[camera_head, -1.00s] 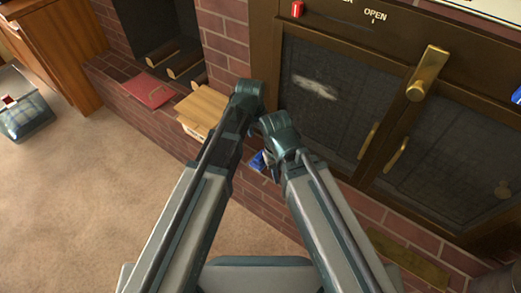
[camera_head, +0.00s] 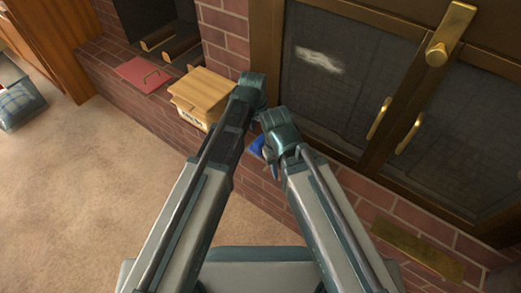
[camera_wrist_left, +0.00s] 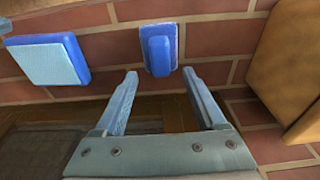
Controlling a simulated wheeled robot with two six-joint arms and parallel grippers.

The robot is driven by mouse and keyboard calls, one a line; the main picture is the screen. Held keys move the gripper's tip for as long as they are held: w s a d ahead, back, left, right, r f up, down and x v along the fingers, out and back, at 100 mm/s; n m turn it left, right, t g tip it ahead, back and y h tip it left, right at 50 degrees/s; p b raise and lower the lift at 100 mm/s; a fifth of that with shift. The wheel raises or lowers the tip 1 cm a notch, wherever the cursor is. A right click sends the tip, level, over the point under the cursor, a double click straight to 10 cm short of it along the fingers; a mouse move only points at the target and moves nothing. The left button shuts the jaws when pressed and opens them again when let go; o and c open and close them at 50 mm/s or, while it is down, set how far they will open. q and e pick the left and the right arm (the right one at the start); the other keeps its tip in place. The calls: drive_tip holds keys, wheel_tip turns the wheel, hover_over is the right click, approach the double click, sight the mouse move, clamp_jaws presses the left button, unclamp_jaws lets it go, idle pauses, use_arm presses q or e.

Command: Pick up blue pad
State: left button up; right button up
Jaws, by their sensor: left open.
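A blue object (camera_wrist_left: 159,48) with a raised block on a flat plate lies on the brick ledge in the left wrist view, just beyond and between the fingertips of my left gripper (camera_wrist_left: 160,74). That gripper is open and empty. A second blue-edged pad (camera_wrist_left: 47,60) with a pale blue face lies to the left. I cannot tell which one is the blue pad. In the head view, a bit of blue (camera_head: 257,146) shows between my arms, mostly hidden. My left gripper (camera_head: 250,88) sits above it.
A wooden box (camera_head: 203,93) stands on the brick ledge left of my left gripper. A red folder-like item (camera_head: 141,74) lies farther left. Glass doors (camera_head: 345,85) with brass handles stand behind and to the right. The carpet (camera_head: 90,190) at left is open.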

sight(260, 139)
use_arm(q)
drive_tip(key=shift+f, duration=0.3)
use_arm(e)
drive_tip(key=shift+f, duration=0.3)
use_arm(q)
wheel_tip(260, 139, down, 5)
drive_tip(key=b, duration=0.5)
drive_tip(key=shift+w+f, duration=0.1)
drive_tip(key=shift+f, duration=0.05)
use_arm(e)
wheel_tip(260, 139, down, 5)
drive_tip(key=shift+f, duration=0.1)
use_arm(q)
clamp_jaws()
